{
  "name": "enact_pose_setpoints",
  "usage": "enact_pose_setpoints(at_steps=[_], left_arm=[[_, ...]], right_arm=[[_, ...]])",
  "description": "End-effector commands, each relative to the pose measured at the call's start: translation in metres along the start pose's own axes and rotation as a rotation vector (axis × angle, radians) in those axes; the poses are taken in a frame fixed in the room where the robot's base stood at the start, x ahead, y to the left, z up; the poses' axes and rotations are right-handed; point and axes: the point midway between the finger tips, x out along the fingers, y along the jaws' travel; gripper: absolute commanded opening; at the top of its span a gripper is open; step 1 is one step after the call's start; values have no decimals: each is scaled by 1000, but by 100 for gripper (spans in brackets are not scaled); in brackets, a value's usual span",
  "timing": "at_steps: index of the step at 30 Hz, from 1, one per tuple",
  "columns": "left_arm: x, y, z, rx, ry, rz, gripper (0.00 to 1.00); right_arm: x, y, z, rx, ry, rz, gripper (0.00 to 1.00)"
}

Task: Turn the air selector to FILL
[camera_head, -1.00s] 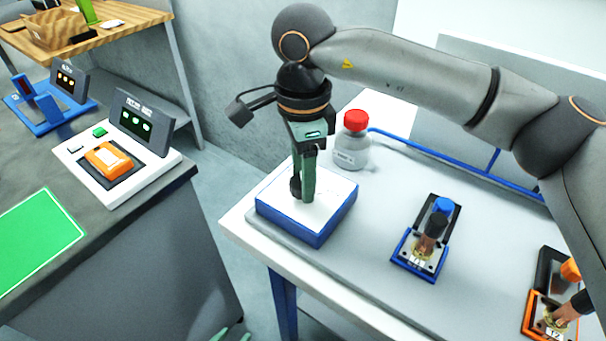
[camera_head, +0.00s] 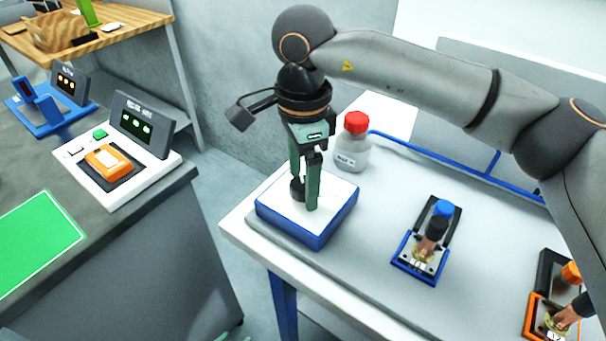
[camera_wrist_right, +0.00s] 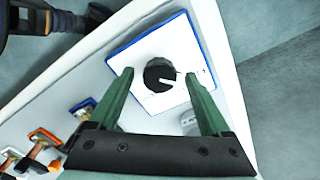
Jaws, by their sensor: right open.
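The air selector (camera_head: 335,222) is a white-topped box with a blue base at the left end of the light table. Its round black knob (camera_head: 297,188) is partly hidden by my right gripper (camera_head: 304,192). In the right wrist view the knob (camera_wrist_right: 159,75) shows a white pointer mark toward the right; the face markings are too small to read. My right gripper (camera_wrist_right: 157,78) is open, pointing down, with one green finger on each side of the knob and visible gaps between. Only green bits, perhaps my left gripper's tips (camera_head: 235,337), show at the bottom edge.
A red-capped bottle (camera_head: 353,142) stands close behind the selector. A blue-framed fixture (camera_head: 420,262) and an orange-framed one (camera_head: 540,318) stand to the right. A dark bench (camera_head: 150,215) at the left carries a white device with an orange part (camera_head: 110,160).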

Motion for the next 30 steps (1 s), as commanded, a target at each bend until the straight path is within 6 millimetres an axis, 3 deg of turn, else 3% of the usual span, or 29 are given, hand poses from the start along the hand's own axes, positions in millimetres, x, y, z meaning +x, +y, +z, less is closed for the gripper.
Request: enact_pose_setpoints(at_steps=[8,11,21,30], left_arm=[[0,-1,0,0,-1,-1,50],[0,-1,0,0,-1,-1,50],[-4,-2,-4,0,4,-6,50],[-5,-4,0,-1,-1,-11,50]], right_arm=[[-6,0,0,1,0,0,82],[-19,0,0,1,2,-2,82],[-93,0,0,2,0,-2,82],[-124,0,0,0,1,1,82]])
